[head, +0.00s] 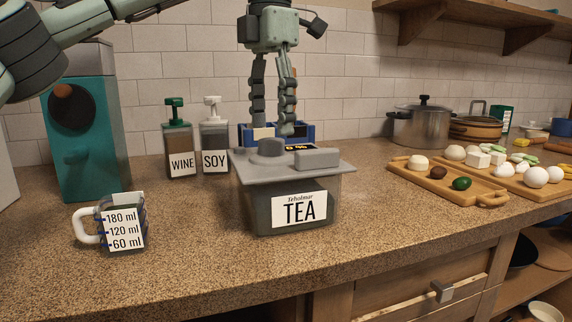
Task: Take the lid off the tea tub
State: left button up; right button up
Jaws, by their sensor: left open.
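The tea tub (255,208) stands on the counter in the middle of the head view, a grey see-through box with a white TEA label. The lid looks seated, overhanging the tub's rim. My left gripper (276,130) points down from above, open and empty, its fingertips just above or behind the lid; the exact depth is hard to tell. My right gripper is out of view.
Wine (179,140) and soy (215,138) bottles stand behind left of the tub. A measuring cup (123,226) and a teal machine (85,140) are at left. A blue scale-like object (307,131) is behind the tub. Food boards (466,196) and a pot (421,127) are at right. The front counter is clear.

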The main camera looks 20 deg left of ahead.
aim_at(271, 140)
pick_arm(q)
jog(key=f, duration=0.4)
jog(key=shift+w+a+f, duration=0.1)
jog(key=shift+w+f, duration=0.1)
jog(key=shift+f, duration=0.15)
